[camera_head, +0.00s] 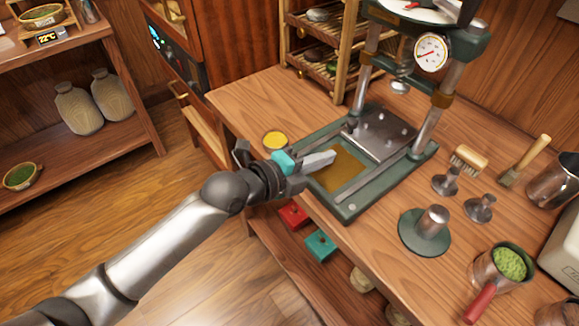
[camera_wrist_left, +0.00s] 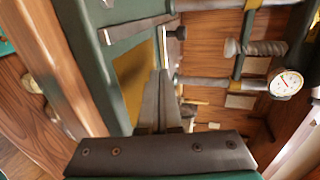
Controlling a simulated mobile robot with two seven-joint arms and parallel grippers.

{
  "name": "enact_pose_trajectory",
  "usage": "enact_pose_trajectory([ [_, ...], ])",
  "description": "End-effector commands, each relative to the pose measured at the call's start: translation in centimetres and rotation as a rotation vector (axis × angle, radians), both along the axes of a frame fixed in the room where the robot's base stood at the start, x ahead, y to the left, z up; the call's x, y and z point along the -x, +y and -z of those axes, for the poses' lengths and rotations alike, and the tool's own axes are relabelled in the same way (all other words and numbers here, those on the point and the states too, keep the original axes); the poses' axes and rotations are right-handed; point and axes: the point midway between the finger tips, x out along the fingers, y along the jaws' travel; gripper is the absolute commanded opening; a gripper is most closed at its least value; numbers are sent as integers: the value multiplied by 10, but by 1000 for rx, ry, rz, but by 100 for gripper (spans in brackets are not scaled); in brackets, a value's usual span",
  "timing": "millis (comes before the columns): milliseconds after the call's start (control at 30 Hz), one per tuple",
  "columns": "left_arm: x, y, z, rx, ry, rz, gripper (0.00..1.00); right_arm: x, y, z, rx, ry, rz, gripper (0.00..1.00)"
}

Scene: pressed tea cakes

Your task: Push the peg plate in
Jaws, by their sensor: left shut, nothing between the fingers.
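The peg plate (camera_head: 380,132), a silver metal plate with several small pegs on top, lies in the rear part of the green press base (camera_head: 348,210), between the uprights. In front of it a mustard-coloured bed (camera_head: 343,172) of the base is uncovered. My left gripper (camera_head: 332,156) is shut and empty, reaching in from the left over this bed. Its fingertips are short of the plate in the head view. In the left wrist view the shut fingers (camera_wrist_left: 160,75) point towards the press over the yellow bed (camera_wrist_left: 140,80). My right gripper is not in view.
The press's gauge (camera_head: 431,51) and uprights rise behind the plate. Metal stamps (camera_head: 425,230), a brush (camera_head: 469,158) and a red-handled cup of green leaves (camera_head: 500,268) stand on the table at right. A yellow disc (camera_head: 275,139) lies near the table's left edge.

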Motion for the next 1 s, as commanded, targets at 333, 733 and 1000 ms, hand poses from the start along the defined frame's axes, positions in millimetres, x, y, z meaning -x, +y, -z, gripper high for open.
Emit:
enact_pose_trajectory([
  [333,29,40,-15,-5,1,0,0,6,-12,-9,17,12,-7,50],
  [733,39,53,-20,0,1,0,0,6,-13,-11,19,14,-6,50],
  [1000,51,49,-12,47,141,-62,0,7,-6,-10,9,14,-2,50],
])
